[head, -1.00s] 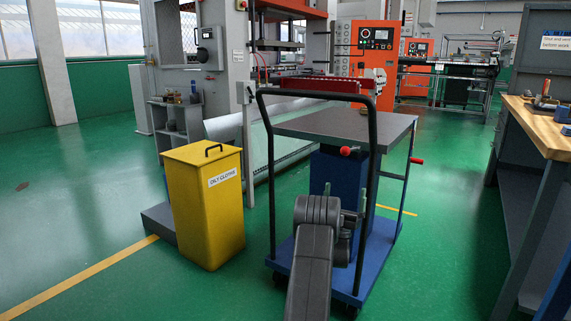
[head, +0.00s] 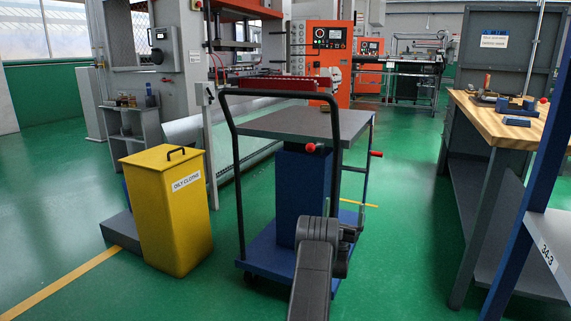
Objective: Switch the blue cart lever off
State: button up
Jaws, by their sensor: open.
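The blue cart (head: 265,258) stands in front of me, with a grey top, a blue column and a black push handle. A red-knobbed lever (head: 311,148) shows just under the top, near the right post of the handle. A second red knob (head: 377,154) sticks out at the cart's right side. I cannot tell from the picture which way either is set. My gripper (head: 344,212) is mostly hidden behind my own arm.
A yellow bin (head: 170,225) labelled for oily cloths stands left of the cart. A wooden-topped workbench (head: 500,118) and a blue post (head: 535,165) with a shelf stand at the right. Green floor (head: 410,215) is clear between cart and bench. Machines stand behind.

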aim_at(310, 148)
jog(key=i+z, duration=0.15)
jog(key=z, duration=0.4)
jog(key=i+j+z, duration=0.2)
jog(key=i+z, duration=0.15)
